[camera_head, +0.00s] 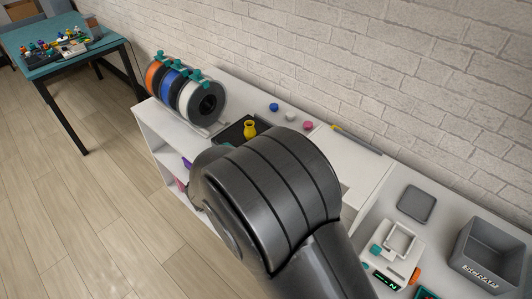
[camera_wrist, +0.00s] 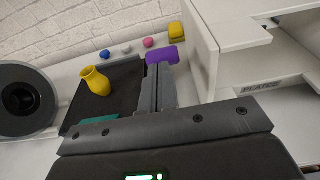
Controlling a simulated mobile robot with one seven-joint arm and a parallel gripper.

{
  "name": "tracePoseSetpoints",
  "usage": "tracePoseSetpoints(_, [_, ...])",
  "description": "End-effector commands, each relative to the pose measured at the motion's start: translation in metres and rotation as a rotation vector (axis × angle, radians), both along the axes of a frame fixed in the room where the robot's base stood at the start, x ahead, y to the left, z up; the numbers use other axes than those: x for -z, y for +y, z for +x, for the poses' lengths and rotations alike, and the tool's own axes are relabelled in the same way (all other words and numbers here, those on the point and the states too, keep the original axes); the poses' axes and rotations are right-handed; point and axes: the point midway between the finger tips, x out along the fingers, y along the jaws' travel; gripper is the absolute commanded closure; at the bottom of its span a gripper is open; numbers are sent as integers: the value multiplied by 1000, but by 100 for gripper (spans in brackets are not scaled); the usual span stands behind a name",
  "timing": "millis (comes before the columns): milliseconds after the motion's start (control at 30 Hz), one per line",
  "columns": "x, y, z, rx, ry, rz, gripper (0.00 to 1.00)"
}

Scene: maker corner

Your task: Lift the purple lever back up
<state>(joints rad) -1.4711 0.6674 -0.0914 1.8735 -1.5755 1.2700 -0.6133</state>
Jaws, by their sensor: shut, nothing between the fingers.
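A purple block-like piece (camera_wrist: 162,56), likely the lever, shows in the wrist view just beyond my fingertips. Its lower part is hidden behind the fingers, and I cannot tell whether they touch it. My gripper (camera_wrist: 165,72) is shut and empty, its grey fingers pointing up in the wrist view, to the right of the black plate. In the head view my dark arm hides the gripper. A small purple part (camera_head: 187,162) shows there at the white cabinet's front, left of my arm; I cannot tell whether it is the same piece.
A yellow vase (camera_wrist: 96,81) stands on the black plate (camera_wrist: 122,78). Filament spools (camera_head: 205,103) stand on the cabinet's left end. White panels (camera_wrist: 201,50) rise right of my fingers. A grey scrap bin (camera_head: 490,252) and a white device (camera_head: 391,255) stand at right.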

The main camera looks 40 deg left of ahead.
Motion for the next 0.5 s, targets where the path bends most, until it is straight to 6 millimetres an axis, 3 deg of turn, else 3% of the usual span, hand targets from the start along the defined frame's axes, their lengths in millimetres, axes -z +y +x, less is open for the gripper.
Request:
tracePoseSetpoints(300, [-11,0,-73,-4,2,1,100])
tracePoseSetpoints(500, [-16,0,-106,-3,2,0,100])
